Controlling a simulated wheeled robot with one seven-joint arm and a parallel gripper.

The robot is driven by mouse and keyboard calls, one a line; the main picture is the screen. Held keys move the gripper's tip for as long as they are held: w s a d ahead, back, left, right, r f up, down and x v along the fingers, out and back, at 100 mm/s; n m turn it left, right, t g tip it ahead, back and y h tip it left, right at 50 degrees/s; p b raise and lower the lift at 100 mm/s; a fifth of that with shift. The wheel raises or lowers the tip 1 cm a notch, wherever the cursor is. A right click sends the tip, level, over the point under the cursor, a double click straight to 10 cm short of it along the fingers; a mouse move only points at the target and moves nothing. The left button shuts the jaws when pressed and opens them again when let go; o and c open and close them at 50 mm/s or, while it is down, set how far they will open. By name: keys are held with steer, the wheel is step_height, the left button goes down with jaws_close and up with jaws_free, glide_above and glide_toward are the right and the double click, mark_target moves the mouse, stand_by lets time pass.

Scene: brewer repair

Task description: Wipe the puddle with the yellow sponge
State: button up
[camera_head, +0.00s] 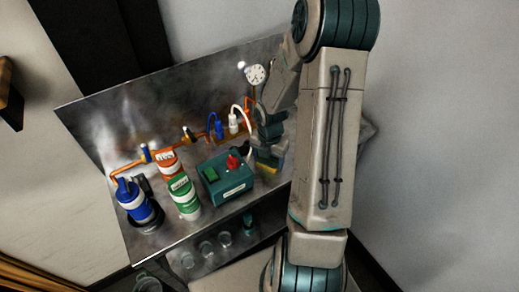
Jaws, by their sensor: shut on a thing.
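My gripper (269,153) points down at the right part of the metal counter, partly hidden behind my arm. It is shut on the yellow sponge (267,169), of which a small yellow strip shows below the fingers. The sponge is low, at or just above the counter right of the green box; I cannot tell if it touches. I cannot make out the puddle; the shiny counter and my arm may hide it.
The metal counter (215,221) has a tall back panel (140,115). On it stand a teal box (226,187) with a red knob, a green can (184,196), a red-orange can (169,164) and a blue bottle (133,202). Copper pipes and a round gauge (255,75) are behind.

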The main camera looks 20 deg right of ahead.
mark_target(258, 170)
steer(key=shift+s+a, duration=0.15)
steer(key=shift+a, duration=0.85)
steer(key=shift+s+a, duration=0.15)
steer(key=shift+a, duration=0.8)
step_height(258, 170, up, 8)
steer(key=p, duration=0.7)
steer(key=shift+d, duration=0.15)
